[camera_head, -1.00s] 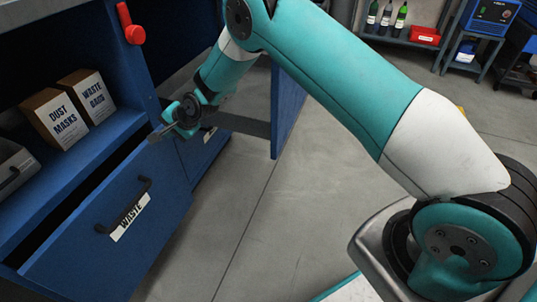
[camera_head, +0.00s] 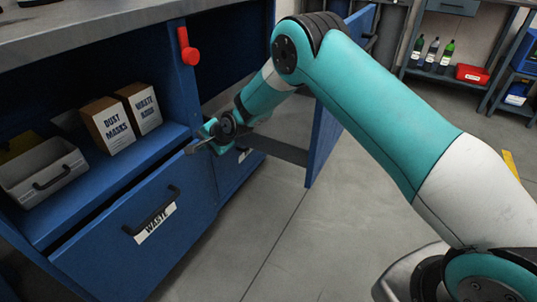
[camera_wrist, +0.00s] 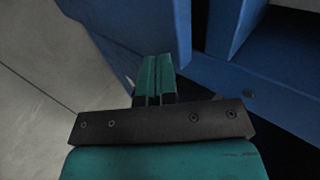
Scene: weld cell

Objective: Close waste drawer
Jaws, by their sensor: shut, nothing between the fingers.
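The waste drawer (camera_head: 105,250) is a blue front with a black bar handle (camera_head: 152,212) and a white WASTE label (camera_head: 156,225), at the lower left of the head view. Its front stands out from the cabinet, with a dark gap behind its top edge. My gripper (camera_head: 191,150) is shut and empty at the drawer front's upper right corner, close to its edge. I cannot tell whether it touches. In the wrist view the shut fingers (camera_wrist: 157,78) point at blue panels, and the handle is out of view there.
Dust mask box (camera_head: 108,125), waste bag box (camera_head: 142,107) and a grey bin (camera_head: 45,168) sit on the shelf above the drawer. A red lever (camera_head: 188,47) is on the cabinet post. The floor (camera_head: 300,240) is clear.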

